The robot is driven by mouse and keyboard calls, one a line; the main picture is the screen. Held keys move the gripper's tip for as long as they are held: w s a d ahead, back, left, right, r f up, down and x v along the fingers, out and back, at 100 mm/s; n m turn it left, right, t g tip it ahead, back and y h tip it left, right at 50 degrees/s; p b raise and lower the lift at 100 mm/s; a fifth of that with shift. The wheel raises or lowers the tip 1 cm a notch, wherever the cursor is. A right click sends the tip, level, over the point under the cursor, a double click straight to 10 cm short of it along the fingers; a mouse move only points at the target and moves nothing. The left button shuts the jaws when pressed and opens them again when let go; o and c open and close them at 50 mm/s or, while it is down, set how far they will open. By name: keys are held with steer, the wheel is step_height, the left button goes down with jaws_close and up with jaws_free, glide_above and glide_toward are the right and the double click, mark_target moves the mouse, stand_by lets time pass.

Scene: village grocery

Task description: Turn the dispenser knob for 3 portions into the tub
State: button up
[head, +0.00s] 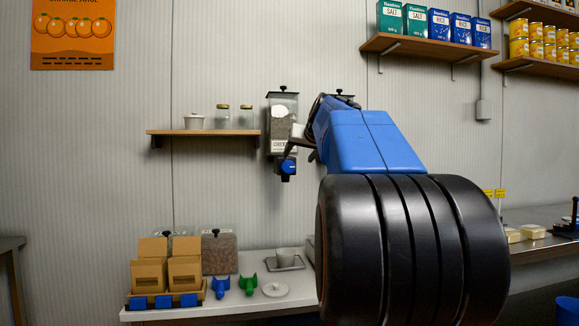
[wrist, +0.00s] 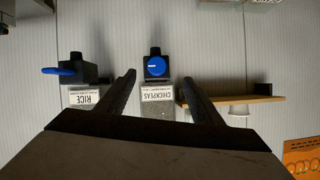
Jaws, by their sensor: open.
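The chickpeas dispenser (head: 282,118) hangs on the wall, with a clear bin and a blue knob (head: 288,166) low on its front. In the wrist view, which is upside down, the blue round knob (wrist: 155,66) with a pale mark shows between the fingertips of my gripper (wrist: 157,80). My gripper is open and empty; I cannot tell whether a finger touches the knob. A rice dispenser (wrist: 82,97) with its own blue knob (wrist: 62,71) is beside it. A small pale tub (head: 286,254) stands on a flat tray or scale below the chickpeas dispenser.
A wall shelf (head: 215,132) with jars and a white pot is left of the dispenser. The counter (head: 250,302) holds cardboard boxes (head: 185,272), clear bins, blue and green scoops (head: 248,286) and a round white lid (head: 275,290). My arm hides the right part.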

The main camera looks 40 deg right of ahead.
mark_target(289, 165)
steer(key=shift+n+h, duration=0.5)
steer(key=shift+n, duration=0.3)
steer(key=x, duration=0.5)
steer(key=r+x, duration=0.1)
steer(key=x, duration=1)
steer(key=shift+w+d+r, duration=0.15)
steer(key=shift+w+r, duration=0.15)
steer(key=shift+w, duration=0.15)
steer(key=shift+c, duration=0.3)
steer(key=c, duration=1)
